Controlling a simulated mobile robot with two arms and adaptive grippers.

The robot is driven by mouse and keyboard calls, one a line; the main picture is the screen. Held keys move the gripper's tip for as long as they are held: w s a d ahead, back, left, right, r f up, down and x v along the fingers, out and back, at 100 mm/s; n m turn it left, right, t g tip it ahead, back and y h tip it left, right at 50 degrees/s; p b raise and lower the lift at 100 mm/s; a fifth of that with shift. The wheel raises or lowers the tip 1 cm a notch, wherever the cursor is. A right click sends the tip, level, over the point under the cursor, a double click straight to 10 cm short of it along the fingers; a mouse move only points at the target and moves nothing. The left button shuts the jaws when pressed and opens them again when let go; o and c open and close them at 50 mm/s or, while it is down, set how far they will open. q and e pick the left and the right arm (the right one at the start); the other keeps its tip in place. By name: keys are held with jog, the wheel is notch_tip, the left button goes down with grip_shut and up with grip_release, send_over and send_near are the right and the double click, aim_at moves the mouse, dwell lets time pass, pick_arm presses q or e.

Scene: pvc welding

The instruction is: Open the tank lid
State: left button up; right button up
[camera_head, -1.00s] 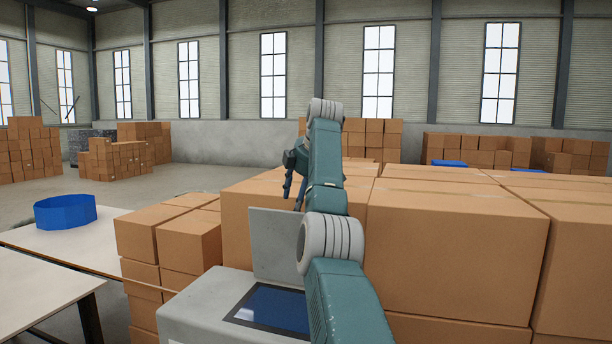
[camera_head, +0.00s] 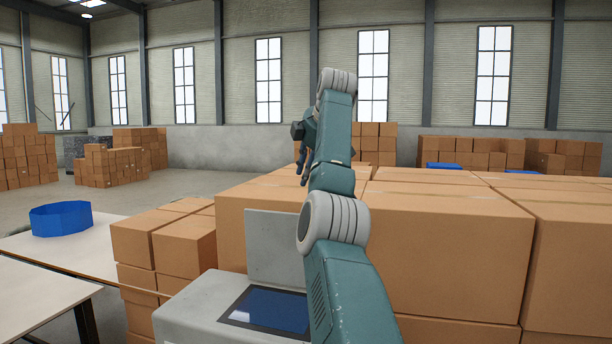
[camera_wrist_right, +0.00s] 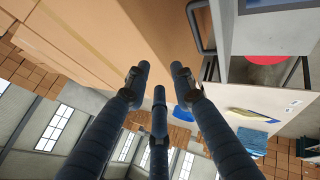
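The grey tank (camera_head: 185,312) stands at the bottom centre of the head view. Its lid (camera_head: 272,246) stands upright at the back of the opening, with dark blue (camera_head: 268,308) showing inside the rim. My right arm passes in front of the lid's right edge. My right gripper (camera_head: 304,162) is above and beyond the lid, partly hidden by its own arm. In the right wrist view its dark fingers (camera_wrist_right: 158,76) are spread with nothing between them. A grey panel with a dark handle (camera_wrist_right: 197,28) shows there beside the fingers, apart from them. My left gripper is out of view.
Large cardboard boxes (camera_head: 450,250) stand behind and right of the tank, close to my right arm. Smaller boxes (camera_head: 185,245) stand on its left. A pale table (camera_head: 90,255) at the left carries a blue ring-shaped container (camera_head: 61,219). Open floor lies beyond the table.

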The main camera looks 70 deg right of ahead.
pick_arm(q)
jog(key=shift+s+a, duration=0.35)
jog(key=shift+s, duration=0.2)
pick_arm(e)
jog(key=v, duration=1.2)
jog(key=shift+s+a, duration=0.15)
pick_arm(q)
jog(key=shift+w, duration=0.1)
pick_arm(e)
jog(key=shift+f, duration=0.2)
